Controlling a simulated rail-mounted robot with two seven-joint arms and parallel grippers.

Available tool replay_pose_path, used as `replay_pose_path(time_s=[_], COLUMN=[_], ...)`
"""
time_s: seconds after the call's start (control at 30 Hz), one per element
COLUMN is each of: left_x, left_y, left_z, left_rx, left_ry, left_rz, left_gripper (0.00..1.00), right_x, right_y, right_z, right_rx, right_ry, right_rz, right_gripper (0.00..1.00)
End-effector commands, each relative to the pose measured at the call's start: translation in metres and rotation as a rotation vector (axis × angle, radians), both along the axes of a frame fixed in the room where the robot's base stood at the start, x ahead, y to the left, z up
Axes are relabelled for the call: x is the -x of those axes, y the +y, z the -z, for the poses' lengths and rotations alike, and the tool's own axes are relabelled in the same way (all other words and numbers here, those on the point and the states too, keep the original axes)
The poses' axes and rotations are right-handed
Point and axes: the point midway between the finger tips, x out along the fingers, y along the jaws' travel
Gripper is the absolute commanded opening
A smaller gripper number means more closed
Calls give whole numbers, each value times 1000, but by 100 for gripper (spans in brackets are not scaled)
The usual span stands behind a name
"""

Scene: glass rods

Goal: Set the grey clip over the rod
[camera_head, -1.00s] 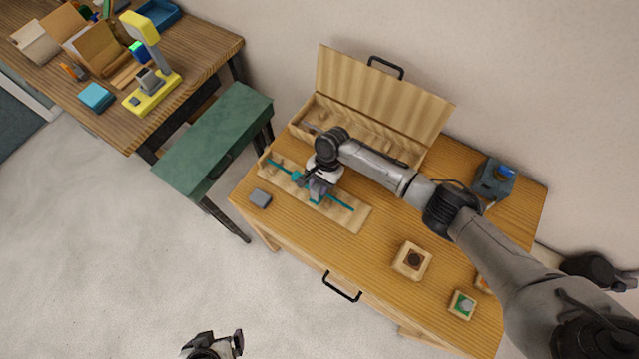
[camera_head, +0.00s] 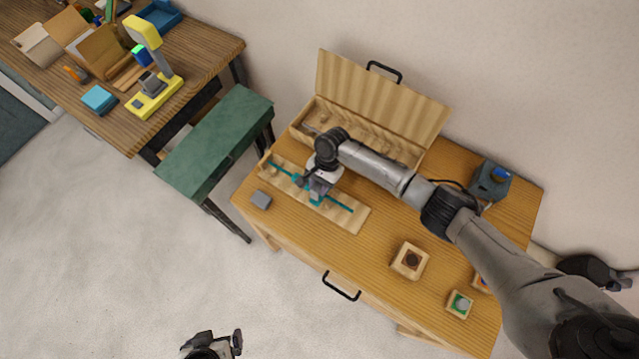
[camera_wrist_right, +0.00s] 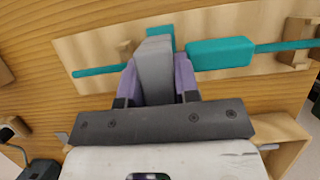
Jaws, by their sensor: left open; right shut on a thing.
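The teal rod (camera_head: 340,206) lies along a pale wooden board on the table; it shows on both sides of the gripper in the right wrist view (camera_wrist_right: 95,71). Teal blocks (camera_wrist_right: 220,52) sit on the rod near the gripper. My right gripper (camera_head: 317,188) is over the middle of the board. Its purple-padded fingers are shut on the grey clip (camera_wrist_right: 153,72), which is at the rod line between the teal pieces. The clip hides the rod there, so I cannot tell whether it touches. My left gripper (camera_head: 213,346) is open and empty, low over the floor.
An open wooden case (camera_head: 385,95) stands behind. Small wooden holders (camera_head: 409,261) stand at the right. The table front between is clear.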

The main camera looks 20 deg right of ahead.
Motion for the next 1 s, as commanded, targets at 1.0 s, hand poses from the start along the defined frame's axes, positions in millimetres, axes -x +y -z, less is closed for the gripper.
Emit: replay_pose_path(time_s=[1.0], left_x=[0], left_y=[1], left_z=[-7], left_rx=[-4], left_ry=[0], left_rz=[3], left_gripper=[95], right_x=[0], right_y=[0], right_z=[-2], right_rx=[-1], right_ry=[1], right_rz=[0], right_gripper=[6])
